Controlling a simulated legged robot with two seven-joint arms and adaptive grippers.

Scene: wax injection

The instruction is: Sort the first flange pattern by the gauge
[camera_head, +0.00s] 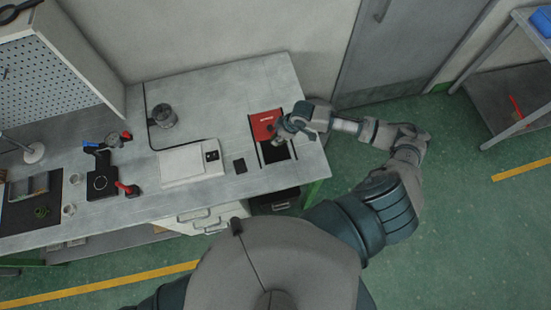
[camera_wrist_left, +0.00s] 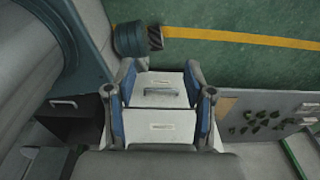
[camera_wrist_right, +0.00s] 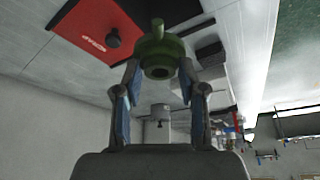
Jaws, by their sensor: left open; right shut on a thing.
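My right gripper (camera_head: 279,138) is over the framed sorting area at the right end of the bench, above its red part (camera_head: 264,122) and dark part (camera_head: 276,153). In the right wrist view its fingers (camera_wrist_right: 158,80) are shut on a green flange pattern (camera_wrist_right: 158,52), a round disc with a short stem. The red surface (camera_wrist_right: 85,28) shows behind it, with a small dark knob-like piece (camera_wrist_right: 113,38) over it. My left gripper (camera_wrist_left: 163,88) is open and empty, with white drawers beyond its fingers; the head view does not show it. I cannot tell which item is the gauge.
A white flat device (camera_head: 190,163), a small dark pad (camera_head: 239,166) and a grey cylinder (camera_head: 163,115) stand on the bench. Tools with red handles (camera_head: 127,189) lie left. White drawers (camera_wrist_left: 155,95) are under the bench.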

